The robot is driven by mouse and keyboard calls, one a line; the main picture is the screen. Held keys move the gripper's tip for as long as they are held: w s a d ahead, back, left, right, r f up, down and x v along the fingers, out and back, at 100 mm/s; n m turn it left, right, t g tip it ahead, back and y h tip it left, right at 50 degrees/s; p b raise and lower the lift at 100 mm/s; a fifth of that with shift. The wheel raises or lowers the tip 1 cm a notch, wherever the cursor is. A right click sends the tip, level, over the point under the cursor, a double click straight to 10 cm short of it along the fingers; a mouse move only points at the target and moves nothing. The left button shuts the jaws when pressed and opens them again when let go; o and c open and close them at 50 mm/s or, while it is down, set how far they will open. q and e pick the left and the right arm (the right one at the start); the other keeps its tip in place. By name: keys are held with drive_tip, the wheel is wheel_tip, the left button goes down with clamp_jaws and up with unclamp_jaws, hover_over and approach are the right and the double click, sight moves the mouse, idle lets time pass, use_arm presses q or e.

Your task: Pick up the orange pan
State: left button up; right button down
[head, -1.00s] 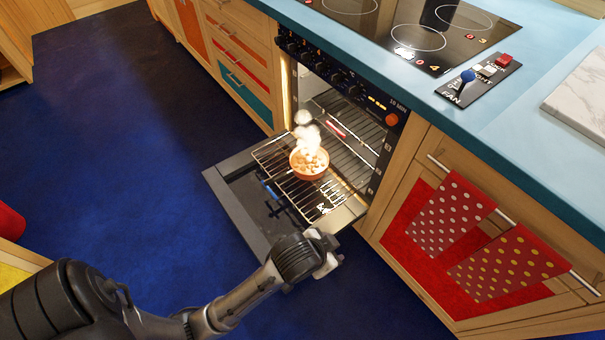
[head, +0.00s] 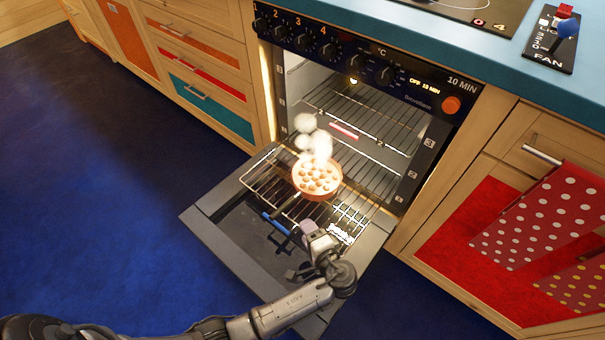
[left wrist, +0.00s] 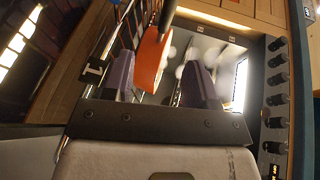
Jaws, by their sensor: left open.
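The orange pan (head: 317,180) holds several round pale pieces of food and gives off white steam. It sits on the wire rack (head: 262,178), which is pulled out over the lowered oven door. My left gripper (head: 298,248) is open and empty, just below the pan and near the handle in the head view. In the left wrist view the orange side of the pan (left wrist: 152,58) shows between the two spread fingers (left wrist: 160,82). I cannot tell whether they touch anything. My right gripper is not in view.
The oven (head: 345,95) stands behind. Drawers (head: 210,95) flank it on the left and a cabinet with red dotted towels (head: 545,215) on the right. The blue floor is clear.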

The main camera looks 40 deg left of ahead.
use_arm(q)
drive_tip(key=b, duration=0.2)
approach(288, 203)
drive_tip(key=shift+y, duration=0.3)
drive_tip(key=w+a+f, duration=0.2)
drive_tip(key=a, duration=0.1)
drive_tip(key=shift+a+f, duration=0.2)
drive_tip(key=shift+f, duration=0.1)
drive_tip(key=shift+w+a+f+b, duration=0.1)
drive_tip(key=shift+w+a+b, duration=0.1)
drive_tip(key=shift+a+b, duration=0.1)
drive_tip(key=shift+w+f, duration=0.1)
drive_tip(key=shift+w, duration=0.05)
drive_tip(key=shift+b+x, duration=1.55)
drive_tip(key=shift+x, duration=1.2)
drive_tip(key=shift+a, duration=0.1)
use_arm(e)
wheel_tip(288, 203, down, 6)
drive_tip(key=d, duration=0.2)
use_arm(q)
drive_tip(key=shift+c, duration=0.2)
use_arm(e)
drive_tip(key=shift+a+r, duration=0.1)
use_arm(q)
clamp_jaws()
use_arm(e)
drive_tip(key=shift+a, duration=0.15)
